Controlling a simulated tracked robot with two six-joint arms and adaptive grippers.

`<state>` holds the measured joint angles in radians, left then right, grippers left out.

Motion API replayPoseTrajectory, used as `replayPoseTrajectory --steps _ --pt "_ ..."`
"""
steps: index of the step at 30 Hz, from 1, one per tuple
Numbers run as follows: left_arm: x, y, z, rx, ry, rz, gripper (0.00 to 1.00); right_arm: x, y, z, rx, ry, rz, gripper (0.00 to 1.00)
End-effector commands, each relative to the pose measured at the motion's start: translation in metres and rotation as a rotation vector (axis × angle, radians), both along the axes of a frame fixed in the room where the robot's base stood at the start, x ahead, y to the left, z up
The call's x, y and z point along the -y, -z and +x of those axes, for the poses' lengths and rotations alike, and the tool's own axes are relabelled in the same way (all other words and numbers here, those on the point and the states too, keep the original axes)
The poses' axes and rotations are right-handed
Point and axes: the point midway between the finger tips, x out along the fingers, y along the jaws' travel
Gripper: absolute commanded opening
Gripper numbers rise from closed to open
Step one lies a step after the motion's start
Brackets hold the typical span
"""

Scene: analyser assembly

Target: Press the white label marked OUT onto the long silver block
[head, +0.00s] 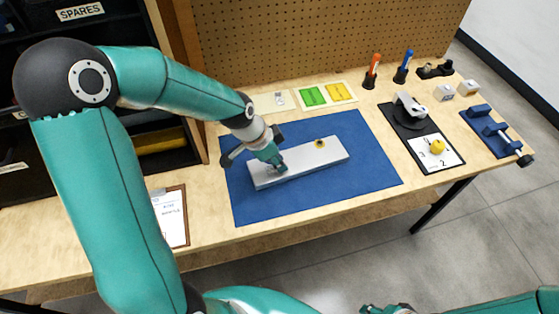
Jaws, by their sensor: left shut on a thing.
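The long silver block (312,160) lies on a blue mat (350,190), with a small brass-coloured fitting (320,143) near its right part. My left gripper (281,170) points down at the left part of the block's top, its fingertips at or just above the surface. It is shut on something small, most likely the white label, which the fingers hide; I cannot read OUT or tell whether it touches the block. My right gripper (386,309) shows only in part at the bottom edge, away from the block, and its fingers cannot be made out.
Behind the mat lie a pale card with small pieces (280,99) and a tray with green and yellow parts (327,96). Orange (372,70) and blue (404,66) tools stand upright. A black board with a lever device (409,110) is to the right, a clipboard (172,215) left.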

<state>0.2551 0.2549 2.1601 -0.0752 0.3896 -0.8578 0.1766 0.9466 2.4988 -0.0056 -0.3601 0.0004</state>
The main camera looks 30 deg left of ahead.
Motion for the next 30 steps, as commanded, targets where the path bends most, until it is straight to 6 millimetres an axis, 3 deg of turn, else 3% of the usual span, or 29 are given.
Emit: replayPoseTrajectory --steps 30 --pt "0.0000 0.0065 0.0000 0.000 0.000 0.000 0.11 0.0000 0.0097 0.0000 0.000 0.000 0.000 0.40"
